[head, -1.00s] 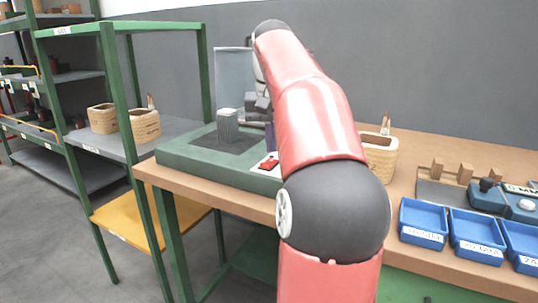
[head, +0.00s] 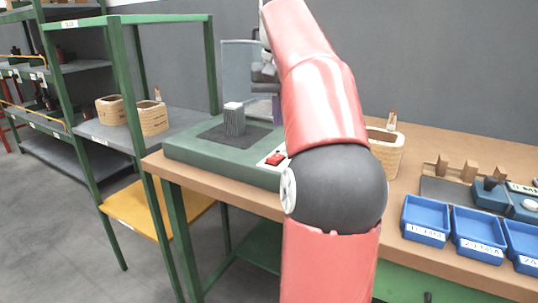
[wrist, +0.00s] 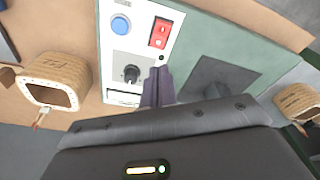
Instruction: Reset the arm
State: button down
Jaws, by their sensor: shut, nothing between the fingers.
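In the head view the gripper is partly hidden behind the arm. A grey ridged block (head: 234,119) stands upright on the dark pad of the green base (head: 190,150), left of the gripper and apart from it.
A wicker basket (head: 386,152) and blue bins (head: 425,220) stand right of the arm. A green-framed shelf (head: 122,140) with more baskets stands left.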

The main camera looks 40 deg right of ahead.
jog(key=a+f+n+h, duration=0.1)
jog(key=a+f+n, duration=0.2)
jog(key=a, duration=0.8)
jog(key=s+a+f+n+t+y, duration=0.1)
jog(key=s+a+f+n+t, duration=0.1)
jog(key=s+a+f, duration=0.5)
jog(key=s+a+f+n+t+y, duration=0.1)
jog(key=s+a+f+n+t, duration=0.1)
jog(key=s+a+f, duration=0.5)
notch_tip(320, 180, down, 6)
jog(key=shift+s+a+f+n, duration=0.1)
jog(key=shift+s+a+n, duration=0.25)
jog(key=shift+a, duration=0.1)
